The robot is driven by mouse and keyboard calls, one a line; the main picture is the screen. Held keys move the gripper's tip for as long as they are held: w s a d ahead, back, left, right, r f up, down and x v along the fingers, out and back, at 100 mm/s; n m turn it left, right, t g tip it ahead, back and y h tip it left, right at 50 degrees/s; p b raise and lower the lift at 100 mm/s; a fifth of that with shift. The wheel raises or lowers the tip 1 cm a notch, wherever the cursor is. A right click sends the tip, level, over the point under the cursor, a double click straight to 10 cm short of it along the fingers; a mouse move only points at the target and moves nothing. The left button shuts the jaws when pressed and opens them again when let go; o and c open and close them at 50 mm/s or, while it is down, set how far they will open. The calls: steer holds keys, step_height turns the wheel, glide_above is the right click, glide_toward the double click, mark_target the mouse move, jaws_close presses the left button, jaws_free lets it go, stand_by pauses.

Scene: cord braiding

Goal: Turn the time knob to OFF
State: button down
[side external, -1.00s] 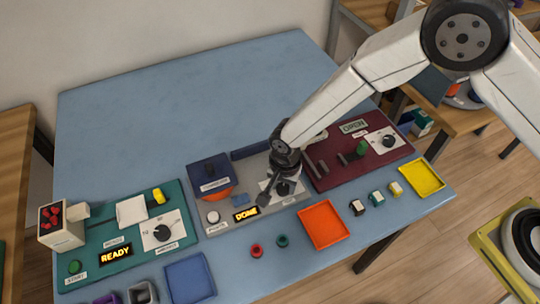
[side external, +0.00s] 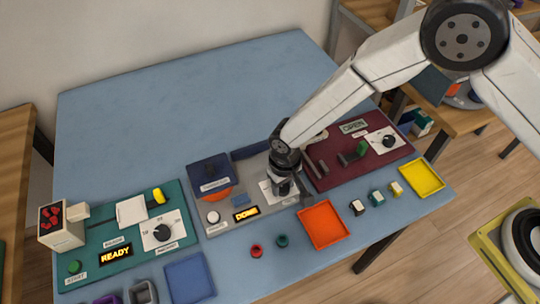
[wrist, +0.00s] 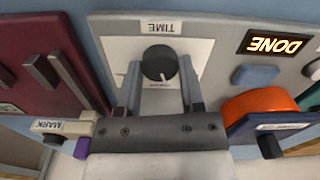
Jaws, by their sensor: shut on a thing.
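The time knob (wrist: 157,60) is a round dark knob with a white pointer mark, on a white dial plate (wrist: 196,48) labelled TIME. In the wrist view its mark points toward the bottom of the picture, slightly right. My gripper (wrist: 160,72) has one finger on each side of the knob and is shut on it. In the side view my gripper (side external: 284,188) points down over the grey middle panel (side external: 222,224) and hides most of the knob. Small print on the dial is too small to read, and I cannot make out an OFF mark.
A lit DONE display (side external: 245,214) and a white button (side external: 213,217) are left of my gripper. An orange tray (side external: 323,225) lies in front. The back of the blue table is clear.

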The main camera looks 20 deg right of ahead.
steer(key=n, duration=0.7)
stand_by(0.5)
steer(key=shift+c, duration=1.1)
jaws_free()
steer(key=shift+r, duration=0.1)
steer(key=shift+r, duration=3.85)
step_height(320, 180, up, 7)
glide_above(283, 187)
